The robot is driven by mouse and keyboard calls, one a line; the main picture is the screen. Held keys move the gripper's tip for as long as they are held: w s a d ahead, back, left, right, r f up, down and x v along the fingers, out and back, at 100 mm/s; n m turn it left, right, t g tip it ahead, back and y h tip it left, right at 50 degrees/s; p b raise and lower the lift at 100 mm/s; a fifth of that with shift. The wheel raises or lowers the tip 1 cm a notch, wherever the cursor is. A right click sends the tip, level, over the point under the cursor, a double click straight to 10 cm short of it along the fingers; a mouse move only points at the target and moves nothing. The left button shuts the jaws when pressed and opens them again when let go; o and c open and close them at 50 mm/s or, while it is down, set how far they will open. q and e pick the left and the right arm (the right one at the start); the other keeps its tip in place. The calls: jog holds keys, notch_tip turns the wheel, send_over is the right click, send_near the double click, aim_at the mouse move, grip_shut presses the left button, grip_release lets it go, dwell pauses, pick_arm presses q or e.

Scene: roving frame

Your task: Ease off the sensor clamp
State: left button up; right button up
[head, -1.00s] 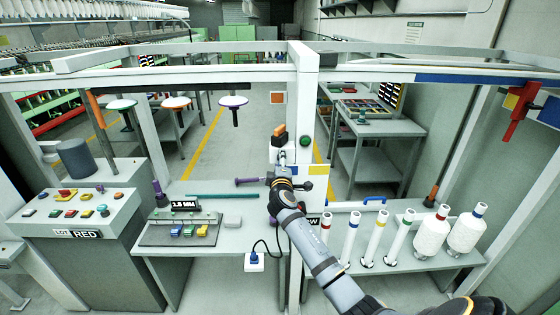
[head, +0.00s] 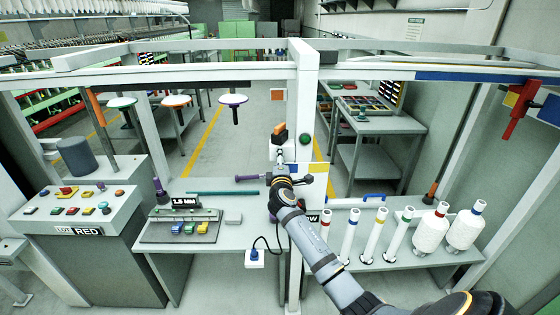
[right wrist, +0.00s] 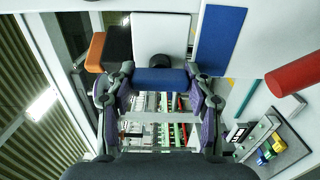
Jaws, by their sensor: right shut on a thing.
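The sensor clamp appears to be the small fitting on the white box (head: 277,153) on the middle post; my wrist hides most of it in the head view. In the right wrist view a blue bar (right wrist: 160,79) with a round black knob (right wrist: 160,62) stands out from the white box (right wrist: 160,30). My right gripper (right wrist: 160,88) has its purple-padded fingers on both sides of the blue bar and is shut on it. In the head view this gripper (head: 281,170) is at the post, just below the box. My left gripper is not in view.
An orange and black part (head: 279,134) and a green button (head: 306,139) sit above my gripper. A control desk (head: 120,210) stands left. White tubes and bobbins (head: 433,230) stand on the right bench. A red cylinder (right wrist: 292,73) is near the gripper's right side.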

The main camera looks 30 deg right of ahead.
jog(key=o, duration=1.2)
jog(key=shift+c, duration=0.2)
jog(key=v, duration=1.2)
jog(key=shift+d, duration=0.1)
jog(key=shift+f, duration=0.15)
